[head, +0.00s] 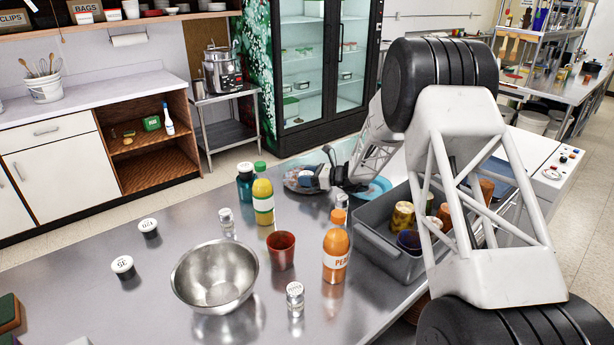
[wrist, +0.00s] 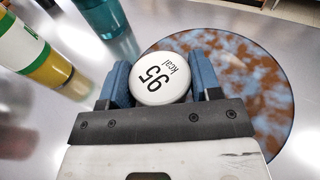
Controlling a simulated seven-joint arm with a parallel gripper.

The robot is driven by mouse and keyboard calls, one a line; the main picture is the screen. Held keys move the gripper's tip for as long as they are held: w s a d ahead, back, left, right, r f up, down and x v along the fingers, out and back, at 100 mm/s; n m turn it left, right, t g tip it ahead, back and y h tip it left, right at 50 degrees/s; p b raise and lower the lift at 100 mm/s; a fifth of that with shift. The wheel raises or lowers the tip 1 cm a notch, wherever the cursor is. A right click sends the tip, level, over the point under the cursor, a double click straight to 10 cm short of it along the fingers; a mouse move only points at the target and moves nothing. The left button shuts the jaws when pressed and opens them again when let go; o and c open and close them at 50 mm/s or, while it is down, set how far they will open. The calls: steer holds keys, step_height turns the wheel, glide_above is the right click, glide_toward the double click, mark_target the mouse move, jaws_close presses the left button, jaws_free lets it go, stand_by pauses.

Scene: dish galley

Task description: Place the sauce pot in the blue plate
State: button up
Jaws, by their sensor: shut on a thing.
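My gripper (wrist: 160,82) is shut on a small round pot, taken as the sauce pot (wrist: 160,78), whose white lid reads "95 kcal". Its body is hidden beneath the lid. In the head view my gripper (head: 308,179) is at the far side of the steel table, just right of two bottles. A round disc (wrist: 245,85), mottled brown and pale blue, lies below and right of the held pot in the wrist view. A blue round dish (head: 378,187), likely the blue plate, shows partly behind my wrist in the head view.
A teal bottle (head: 245,181) and a yellow bottle (head: 263,200) stand close to my gripper. A steel bowl (head: 215,272), red cup (head: 281,250), orange bottle (head: 336,252) and grey bin (head: 376,246) are nearer. Two white-lidded pots (head: 122,267) stand left, with bare table around them.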

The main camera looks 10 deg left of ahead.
steer(key=shift+f, duration=0.3)
steer(key=o, duration=1)
steer(key=shift+r, duration=0.15)
steer(key=shift+d+r, duration=0.1)
steer(key=shift+r, duration=0.4)
steer(key=shift+v, duration=3.6)
steer(key=shift+s+r, duration=0.1)
steer(key=shift+s, duration=0.05)
